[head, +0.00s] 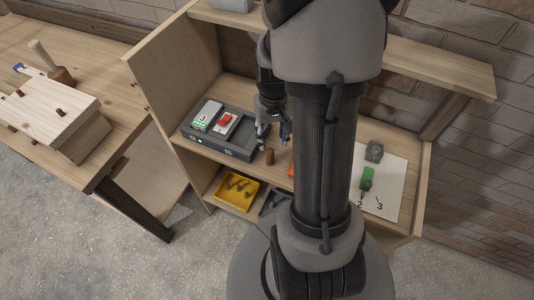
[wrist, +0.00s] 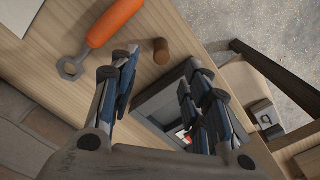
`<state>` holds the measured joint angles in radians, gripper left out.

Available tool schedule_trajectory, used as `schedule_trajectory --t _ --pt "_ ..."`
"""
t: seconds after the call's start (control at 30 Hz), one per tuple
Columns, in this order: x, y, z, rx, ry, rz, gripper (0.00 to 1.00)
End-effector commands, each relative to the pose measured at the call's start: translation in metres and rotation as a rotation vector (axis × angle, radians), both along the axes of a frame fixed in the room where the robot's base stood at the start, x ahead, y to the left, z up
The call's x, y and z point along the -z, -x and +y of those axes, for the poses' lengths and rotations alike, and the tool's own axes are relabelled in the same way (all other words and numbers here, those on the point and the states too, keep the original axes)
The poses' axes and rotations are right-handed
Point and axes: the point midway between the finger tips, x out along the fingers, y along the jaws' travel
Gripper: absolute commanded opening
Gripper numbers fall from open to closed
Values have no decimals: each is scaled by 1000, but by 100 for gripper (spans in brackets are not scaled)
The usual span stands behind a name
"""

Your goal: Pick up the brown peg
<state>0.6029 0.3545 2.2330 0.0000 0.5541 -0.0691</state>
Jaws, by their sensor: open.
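The brown peg (head: 270,156) is a short cylinder standing on the shelf of the wooden cabinet, just right of the grey device box. In the wrist view the peg (wrist: 161,51) shows between and just beyond my fingertips. My gripper (head: 273,136) is open and empty above the shelf, close to the peg. In the wrist view my gripper (wrist: 161,68) has its fingers spread, one on each side of the peg's line. I cannot tell the exact height of the fingertips above the shelf.
The grey device box (head: 229,143) with a red switch stands close left of the peg. An orange-handled wrench (wrist: 113,22) lies on the other side. A yellow tray (head: 237,189) is below.

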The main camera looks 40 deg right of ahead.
Motion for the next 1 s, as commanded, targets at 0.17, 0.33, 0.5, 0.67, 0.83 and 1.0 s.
schedule_trajectory --t 0.17,0.33,0.5,0.67,0.83,1.0 --pt "38 1 1 0 -2 3 43" --pt "52 0 1 -1 -1 2 43" --pt "60 -1 1 -1 -1 1 43" --pt "84 -5 1 -1 -1 2 43" --pt "105 -5 1 -1 -1 2 43" --pt "104 -6 1 -1 1 -1 43"
